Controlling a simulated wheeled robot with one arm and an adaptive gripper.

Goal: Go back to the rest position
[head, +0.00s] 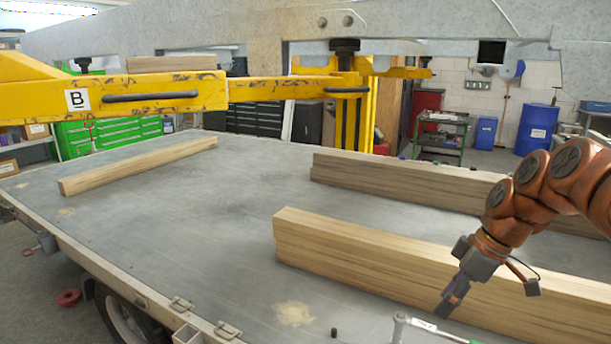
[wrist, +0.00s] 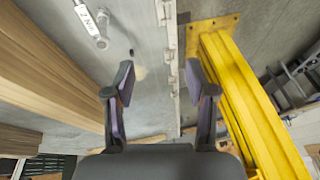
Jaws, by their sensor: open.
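My gripper (head: 450,300) is at the end of my orange arm at the right of the head view, above the trailer bed and in front of the near timber stack. In the wrist view my gripper (wrist: 158,82) shows two dark fingers spread apart, with nothing between them. The bed's edge runs below and between the fingers.
Timber beams (head: 390,270) lie on the trailer bed (head: 235,190), with another stack (head: 400,180) behind and one beam (head: 140,165) at left. A silver tool (head: 440,331) and small black piece (head: 334,333) lie near the front. A yellow beam (head: 260,89) spans the back.

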